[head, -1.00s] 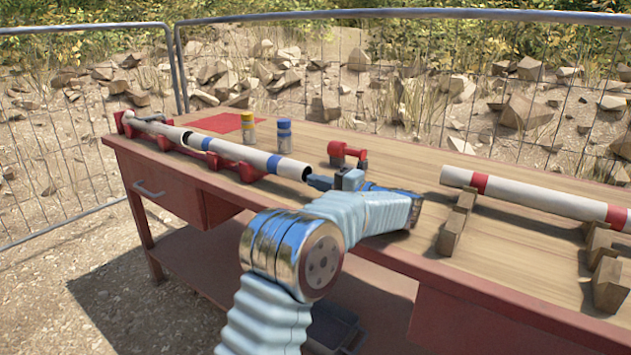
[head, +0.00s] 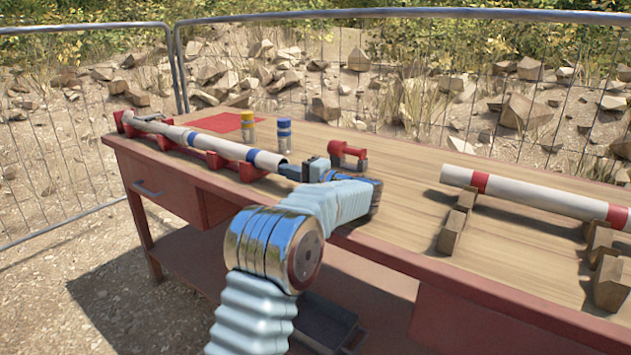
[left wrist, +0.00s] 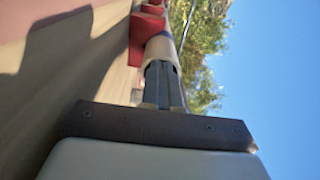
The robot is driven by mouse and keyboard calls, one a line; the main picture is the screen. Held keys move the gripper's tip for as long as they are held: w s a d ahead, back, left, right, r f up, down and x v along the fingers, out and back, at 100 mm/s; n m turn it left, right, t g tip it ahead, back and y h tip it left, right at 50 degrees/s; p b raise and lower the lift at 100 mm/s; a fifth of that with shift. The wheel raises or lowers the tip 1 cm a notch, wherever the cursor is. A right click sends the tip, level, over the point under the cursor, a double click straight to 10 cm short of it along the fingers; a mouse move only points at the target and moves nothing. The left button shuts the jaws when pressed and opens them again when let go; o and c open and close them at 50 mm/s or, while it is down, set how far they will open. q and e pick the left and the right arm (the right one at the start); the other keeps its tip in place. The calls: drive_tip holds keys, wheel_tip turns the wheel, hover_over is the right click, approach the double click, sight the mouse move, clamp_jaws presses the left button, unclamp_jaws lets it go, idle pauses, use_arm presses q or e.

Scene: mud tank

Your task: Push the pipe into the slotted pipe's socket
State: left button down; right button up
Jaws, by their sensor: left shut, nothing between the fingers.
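The pipe (head: 222,147), white with two blue bands, lies in a red cradle on the workbench in the head view. Its far end meets the slotted pipe (head: 150,123) at the far left, with no clear gap between them; how deep it sits in the socket I cannot tell. My left gripper (head: 288,171) is shut and empty, with its fingertips at the pipe's near end. In the left wrist view, the shut fingers (left wrist: 161,75) point at that pipe end (left wrist: 160,50) and overlap it in the picture. My right gripper is not in view.
The red cradle (head: 250,172) supports the pipe. A red tool (head: 347,152), a yellow bottle (head: 248,128) and a blue bottle (head: 284,134) stand behind. A red-banded pipe (head: 540,197) rests on wooden blocks (head: 452,226) at right. The bench between is clear.

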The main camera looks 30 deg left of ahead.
use_arm(q)
drive_tip(key=shift+d, duration=0.1)
drive_tip(key=d, duration=0.4)
drive_tip(key=d+b, duration=0.1)
drive_tip(key=d, duration=0.4)
drive_tip(key=s+d, duration=0.1)
drive_tip(key=d, duration=0.3)
drive_tip(key=shift+d+b, duration=0.3)
